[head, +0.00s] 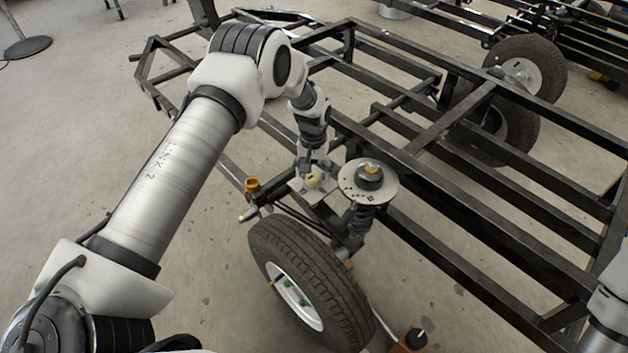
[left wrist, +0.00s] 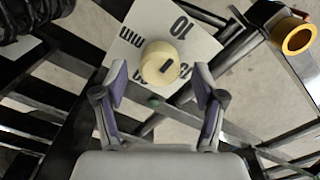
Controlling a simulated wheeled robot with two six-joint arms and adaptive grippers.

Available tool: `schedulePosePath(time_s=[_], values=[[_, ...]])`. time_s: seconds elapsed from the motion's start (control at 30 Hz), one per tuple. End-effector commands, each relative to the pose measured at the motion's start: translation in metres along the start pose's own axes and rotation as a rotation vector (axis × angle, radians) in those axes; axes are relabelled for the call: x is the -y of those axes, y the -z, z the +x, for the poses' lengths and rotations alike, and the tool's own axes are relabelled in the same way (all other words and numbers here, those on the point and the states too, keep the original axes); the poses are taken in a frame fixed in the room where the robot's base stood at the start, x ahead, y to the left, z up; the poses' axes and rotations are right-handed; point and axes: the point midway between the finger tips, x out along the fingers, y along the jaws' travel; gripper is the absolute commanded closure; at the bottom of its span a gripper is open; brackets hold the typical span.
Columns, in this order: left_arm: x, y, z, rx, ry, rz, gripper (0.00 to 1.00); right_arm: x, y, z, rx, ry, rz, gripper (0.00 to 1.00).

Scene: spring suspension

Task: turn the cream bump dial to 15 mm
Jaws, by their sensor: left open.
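The cream bump dial (head: 314,181) is a small round knob on a pale scale plate (head: 297,187) beside the black frame. In the left wrist view the dial (left wrist: 160,64) has a short dark mark on top, and the plate (left wrist: 149,15) shows "10" and "mm". My right gripper is out of view.
A round speckled disc (head: 355,190) with a yellow-topped cap tops the spring strut right of the dial. A wheel (head: 325,285) stands in front. An orange cup (head: 252,184) sits left of the plate; it also shows in the left wrist view (left wrist: 299,38). Black frame bars (head: 450,215) extend right.

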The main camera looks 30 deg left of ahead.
Motion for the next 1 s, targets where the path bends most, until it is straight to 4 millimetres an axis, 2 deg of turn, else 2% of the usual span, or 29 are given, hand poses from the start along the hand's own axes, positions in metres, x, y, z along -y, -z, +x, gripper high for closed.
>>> schedulePosePath(time_s=[0.03,0.1,0.37,0.4,0.57,1.0], values=[[0.0,0.0,0.011,0.001,0.001,0.0,0.3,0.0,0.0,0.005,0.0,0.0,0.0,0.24],[0.0,0.0,0.018,0.0,0.0,0.0,0.3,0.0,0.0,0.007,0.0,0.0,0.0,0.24],[0.0,0.0,0.021,0.0,0.0,0.0,0.3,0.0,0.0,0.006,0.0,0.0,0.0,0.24],[0.0,0.0,0.021,0.0,0.0,0.0,0.34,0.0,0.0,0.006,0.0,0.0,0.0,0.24],[0.0,0.0,0.021,0.0,0.0,0.0,0.9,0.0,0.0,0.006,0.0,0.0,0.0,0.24],[0.0,-0.001,0.021,0.001,0.0,0.041,0.9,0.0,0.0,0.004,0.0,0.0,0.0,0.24]])
